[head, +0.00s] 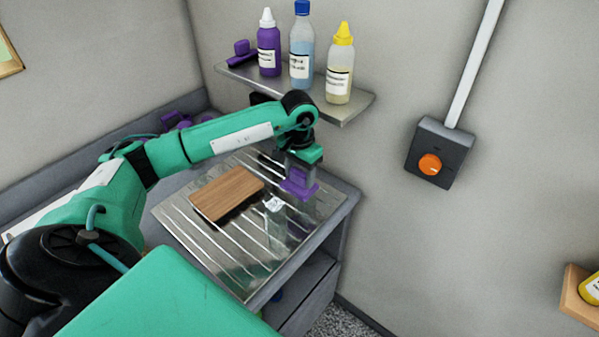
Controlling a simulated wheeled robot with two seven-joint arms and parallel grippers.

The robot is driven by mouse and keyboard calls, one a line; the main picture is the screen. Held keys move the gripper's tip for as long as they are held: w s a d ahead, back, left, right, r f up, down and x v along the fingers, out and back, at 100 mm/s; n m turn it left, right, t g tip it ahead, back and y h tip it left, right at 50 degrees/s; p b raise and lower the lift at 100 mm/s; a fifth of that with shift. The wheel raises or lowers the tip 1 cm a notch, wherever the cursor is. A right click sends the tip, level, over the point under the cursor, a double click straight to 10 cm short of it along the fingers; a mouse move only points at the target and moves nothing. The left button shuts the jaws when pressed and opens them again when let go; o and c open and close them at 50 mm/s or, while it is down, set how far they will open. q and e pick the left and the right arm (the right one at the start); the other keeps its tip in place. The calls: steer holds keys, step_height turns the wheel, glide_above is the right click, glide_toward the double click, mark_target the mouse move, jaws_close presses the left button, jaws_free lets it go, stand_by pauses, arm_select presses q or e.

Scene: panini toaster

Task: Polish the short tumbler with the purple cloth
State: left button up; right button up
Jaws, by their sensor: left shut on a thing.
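My left gripper (300,175) reaches over the right part of the ridged metal drainboard, pointing down. It is shut on the purple cloth (298,188), which hangs at its fingertips. I cannot tell whether the cloth touches anything below it. A small pale, clear-looking shape with a white patch (273,204) is on the drainboard just left of and nearer than the cloth. It may be the short tumbler, but it is too small and see-through to be sure. My right gripper is not in view.
A brown wooden board (227,193) lies on the drainboard (180,218), left of the gripper. A wall shelf (350,111) behind holds a purple bottle (268,45), a blue bottle (302,50) and a yellow-capped bottle (340,70). A grey box with an orange knob (430,164) is on the wall.

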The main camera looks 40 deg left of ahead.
arm_select(q)
steer(key=shift+f, duration=0.15)
steer(key=shift+f+b, duration=0.4)
steer(key=shift+b, duration=0.15)
stand_by(0.5)
stand_by(0.7)
steer(key=shift+b, duration=0.4)
stand_by(0.5)
